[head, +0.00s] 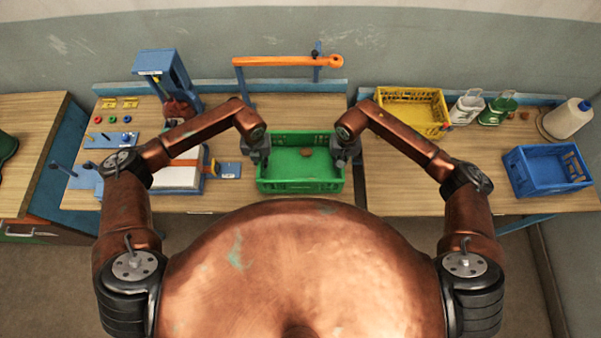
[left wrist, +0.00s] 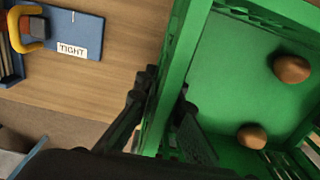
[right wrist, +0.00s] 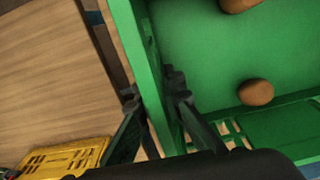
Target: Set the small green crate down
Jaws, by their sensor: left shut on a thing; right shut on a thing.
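The small green crate (head: 300,186) is at the front middle of the bench in the head view, level, with a brown round lump (head: 305,152) in it. Two brown lumps show inside it in the left wrist view (left wrist: 252,136). My left gripper (head: 262,158) is shut on the crate's left wall, one finger outside and one inside. My right gripper (head: 343,154) is shut on the crate's right wall in the same way, seen also in the right wrist view (right wrist: 153,95). I cannot tell whether the crate's underside touches the wooden bench top (head: 300,107).
An orange bar (head: 285,61) on a blue stand is behind the crate. A blue plate (head: 230,170) marked "TIGHT" lies left of it. A yellow crate (head: 409,92), bottles (head: 498,106) and a blue crate (head: 535,180) stand on the right bench. Bare wood lies behind the green crate.

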